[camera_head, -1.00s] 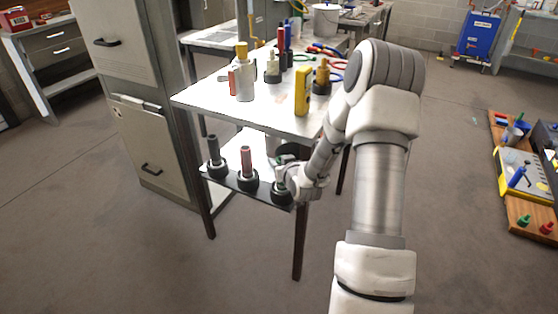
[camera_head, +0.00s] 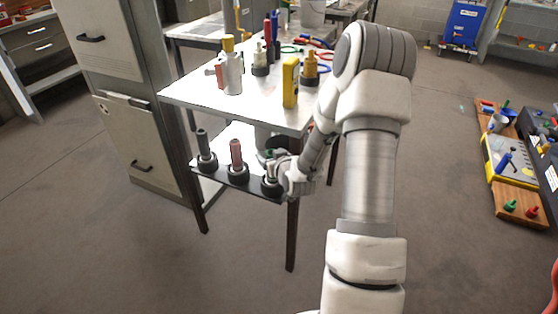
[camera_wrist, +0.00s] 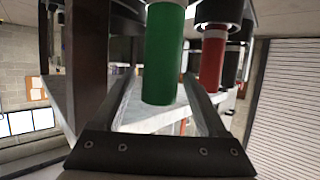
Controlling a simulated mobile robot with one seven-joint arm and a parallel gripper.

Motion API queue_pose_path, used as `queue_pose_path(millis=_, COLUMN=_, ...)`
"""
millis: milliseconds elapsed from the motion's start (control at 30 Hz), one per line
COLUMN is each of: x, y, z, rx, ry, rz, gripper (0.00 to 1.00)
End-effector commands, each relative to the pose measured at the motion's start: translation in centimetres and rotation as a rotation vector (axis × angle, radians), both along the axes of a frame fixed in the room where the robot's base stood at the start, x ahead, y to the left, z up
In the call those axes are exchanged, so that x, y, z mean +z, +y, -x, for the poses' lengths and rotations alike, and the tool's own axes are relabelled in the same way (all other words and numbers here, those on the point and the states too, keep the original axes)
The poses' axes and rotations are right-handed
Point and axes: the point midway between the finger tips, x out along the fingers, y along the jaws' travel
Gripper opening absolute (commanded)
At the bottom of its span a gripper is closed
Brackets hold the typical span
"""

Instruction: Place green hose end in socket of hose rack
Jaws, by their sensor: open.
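The hose rack (camera_head: 222,177) is a dark strip with three round black sockets along the front of the table's lower shelf. A dark grey hose end stands in the left socket and a red hose end (camera_head: 236,152) in the middle one; the red one also shows in the wrist view (camera_wrist: 212,62). My gripper (camera_head: 284,178) is at the right socket. In the wrist view, the green hose end (camera_wrist: 164,55) lies between the open fingers of my gripper (camera_wrist: 160,82), with a dark ring at its top. I cannot tell how it sits in the socket.
The table top (camera_head: 215,95) above the shelf holds a white bottle-like part (camera_head: 232,75), a yellow meter (camera_head: 290,82) and several hoses. A grey cabinet (camera_head: 120,90) stands at left. A low board with tools (camera_head: 515,160) lies at right. The floor in front is clear.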

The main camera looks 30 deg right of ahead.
Motion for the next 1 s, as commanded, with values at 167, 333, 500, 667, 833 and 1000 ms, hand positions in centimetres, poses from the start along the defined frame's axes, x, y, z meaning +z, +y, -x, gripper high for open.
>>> queue_pose_path(millis=167, x=1.7, y=0.4, z=3.7, rx=-0.002, ry=0.001, rz=0.0, gripper=0.75)
queue_pose_path(millis=333, x=2.9, y=0.8, z=6.7, rx=-0.002, ry=0.001, rz=0.001, gripper=0.75)
queue_pose_path(millis=500, x=3.6, y=1.0, z=8.5, rx=-0.001, ry=0.0, rz=0.0, gripper=0.75)
queue_pose_path(millis=667, x=3.8, y=1.1, z=9.0, rx=0.0, ry=-0.001, rz=-0.001, gripper=0.75)
queue_pose_path(millis=833, x=3.8, y=1.1, z=9.0, rx=0.0, ry=0.0, rz=-0.001, gripper=0.75)
queue_pose_path(millis=1000, x=3.8, y=1.1, z=9.0, rx=0.0, ry=0.0, rz=-0.001, gripper=0.75)
